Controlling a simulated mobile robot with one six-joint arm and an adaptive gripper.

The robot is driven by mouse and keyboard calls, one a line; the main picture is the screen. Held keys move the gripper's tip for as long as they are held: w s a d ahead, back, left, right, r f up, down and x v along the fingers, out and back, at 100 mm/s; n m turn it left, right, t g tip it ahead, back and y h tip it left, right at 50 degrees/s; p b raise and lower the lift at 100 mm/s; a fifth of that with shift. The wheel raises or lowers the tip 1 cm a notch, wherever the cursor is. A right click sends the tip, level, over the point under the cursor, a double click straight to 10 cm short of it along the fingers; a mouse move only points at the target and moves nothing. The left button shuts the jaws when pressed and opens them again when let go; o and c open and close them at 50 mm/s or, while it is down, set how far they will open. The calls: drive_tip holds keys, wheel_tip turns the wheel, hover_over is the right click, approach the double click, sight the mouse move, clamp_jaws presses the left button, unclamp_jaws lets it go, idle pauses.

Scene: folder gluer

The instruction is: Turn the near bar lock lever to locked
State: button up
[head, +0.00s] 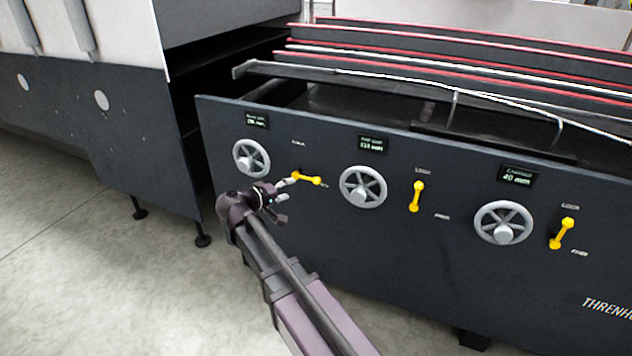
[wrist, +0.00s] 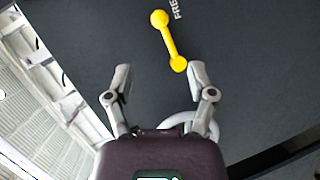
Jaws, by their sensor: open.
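A yellow lever with round knobs at both ends (head: 307,178) sits at the left of the dark panel. It lies nearly level, its right end toward a small label. In the wrist view this lever (wrist: 168,40) has its far knob beside letters reading "FRE". My gripper (head: 287,200) is at the lever's left end in the head view and partly covers the panel there. In the wrist view my open gripper (wrist: 160,75) has the lever's lower knob between its fingertips, closer to the right one. Nothing is held, and contact with the lever cannot be told.
A grey handwheel (head: 251,158) is just above left of my gripper. Two more handwheels (head: 363,187) (head: 503,223) and two steeper yellow levers (head: 417,196) (head: 562,234) stand to the right. Small displays (head: 373,145) sit above the wheels. The floor (head: 90,270) at left is clear.

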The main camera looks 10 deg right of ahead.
sight(314, 181)
drive_tip(key=b+x, duration=0.3)
drive_tip(key=x, duration=1)
drive_tip(key=shift+d, duration=0.1)
clamp_jaws()
